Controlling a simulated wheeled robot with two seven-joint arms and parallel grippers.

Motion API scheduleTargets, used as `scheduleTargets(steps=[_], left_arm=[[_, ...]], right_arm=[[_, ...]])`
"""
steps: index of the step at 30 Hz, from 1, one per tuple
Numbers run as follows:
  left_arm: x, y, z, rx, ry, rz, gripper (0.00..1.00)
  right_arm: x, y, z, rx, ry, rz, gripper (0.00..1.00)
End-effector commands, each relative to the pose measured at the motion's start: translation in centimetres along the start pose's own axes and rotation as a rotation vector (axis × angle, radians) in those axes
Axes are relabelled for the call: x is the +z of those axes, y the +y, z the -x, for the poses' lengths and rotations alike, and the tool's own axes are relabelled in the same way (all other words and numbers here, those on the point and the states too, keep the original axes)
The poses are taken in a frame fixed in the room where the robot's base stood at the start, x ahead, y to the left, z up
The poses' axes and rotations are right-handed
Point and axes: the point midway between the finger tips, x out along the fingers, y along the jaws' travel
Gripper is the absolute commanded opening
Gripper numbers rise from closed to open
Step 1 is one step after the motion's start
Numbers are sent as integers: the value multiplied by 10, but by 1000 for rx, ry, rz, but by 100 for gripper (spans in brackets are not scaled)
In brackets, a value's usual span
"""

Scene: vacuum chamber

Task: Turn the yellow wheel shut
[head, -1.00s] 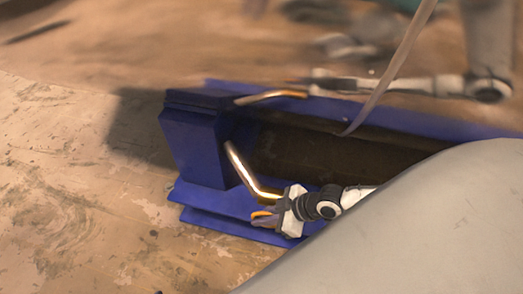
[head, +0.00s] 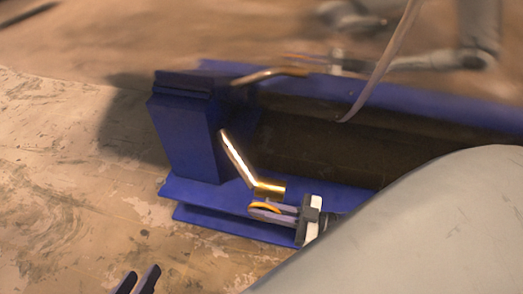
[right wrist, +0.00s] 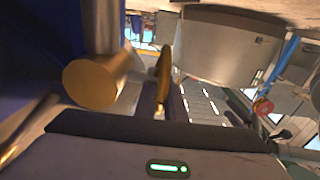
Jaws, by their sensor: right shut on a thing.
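The yellow wheel (head: 265,207) shows as a thin orange-yellow curve just below a brass valve body (head: 271,188) on a bent copper pipe (head: 237,160). My right gripper (head: 268,212) is shut on the wheel, coming from the right. In the right wrist view the wheel (right wrist: 164,72) stands edge-on between the fingers, and the round brass end of the valve (right wrist: 90,82) is to its left. Most of the wheel's rim is hidden by the fingers. My left gripper (head: 138,280) shows only two dark fingertips at the bottom edge, apart and empty, away from the wheel.
A blue beam frame (head: 185,135) runs behind and below the valve. A second copper pipe (head: 270,74) is farther back, with a blurred grey arm-like structure (head: 400,62) at upper right. A large grey rounded surface covers the lower right. The floor at left is clear.

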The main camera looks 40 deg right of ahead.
Motion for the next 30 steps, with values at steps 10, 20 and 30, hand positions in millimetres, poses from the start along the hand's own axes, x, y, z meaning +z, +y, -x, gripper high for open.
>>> scheduleTargets(steps=[10,20,30], left_arm=[[-1,1,0,3,5,1,31],[-2,1,1,5,9,1,31],[-2,2,1,5,9,0,31]], right_arm=[[-1,-1,0,-1,114,-2,0],[-2,-1,0,-1,128,-2,0],[-2,-1,0,0,127,-1,28]])
